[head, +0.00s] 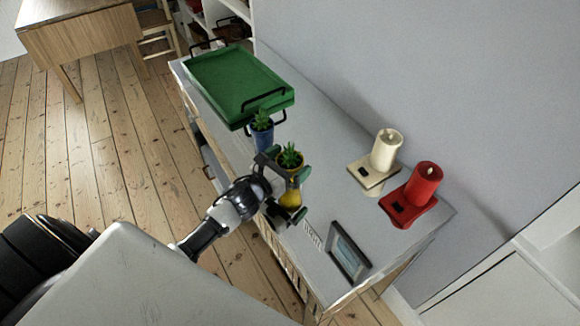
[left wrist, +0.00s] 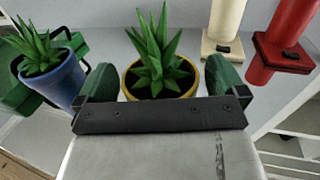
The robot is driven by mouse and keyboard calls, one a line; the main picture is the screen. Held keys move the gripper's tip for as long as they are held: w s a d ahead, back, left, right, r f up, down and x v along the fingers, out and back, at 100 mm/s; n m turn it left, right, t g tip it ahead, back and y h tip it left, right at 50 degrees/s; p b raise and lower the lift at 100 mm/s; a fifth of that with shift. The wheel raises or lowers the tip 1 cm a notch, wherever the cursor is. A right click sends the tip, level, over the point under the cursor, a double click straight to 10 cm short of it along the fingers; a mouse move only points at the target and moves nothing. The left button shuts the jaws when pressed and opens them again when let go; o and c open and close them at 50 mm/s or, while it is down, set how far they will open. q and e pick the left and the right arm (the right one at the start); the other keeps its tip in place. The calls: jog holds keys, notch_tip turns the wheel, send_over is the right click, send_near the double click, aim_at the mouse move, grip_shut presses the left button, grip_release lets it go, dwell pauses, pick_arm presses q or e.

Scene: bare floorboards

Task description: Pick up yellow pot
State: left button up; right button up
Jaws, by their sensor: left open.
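The yellow pot (head: 287,171) holds a spiky green plant and stands on the grey cabinet top in the head view. In the left wrist view the yellow pot (left wrist: 190,84) shows its rim and plant between the two green fingertips. My left gripper (head: 294,186) is open, with a finger on each side of the yellow pot; it also shows in the left wrist view (left wrist: 160,88). I cannot tell whether the fingers touch the pot. The pot's lower part is partly hidden by the gripper. My right gripper is not in view.
A blue pot (head: 262,133) with a plant stands close behind the yellow one. A green tray (head: 225,75) is at the far end. A cream candle (head: 386,150), a red candle (head: 424,183) and a picture frame (head: 348,252) stand to the right. A wall borders the cabinet.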

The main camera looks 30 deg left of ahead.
pick_arm(q)
jog(key=shift+w+d, duration=0.1)
jog(key=shift+w, duration=0.15)
jog(key=c, duration=1.1)
jog(key=shift+r, duration=0.1)
jog(key=shift+c, duration=0.2)
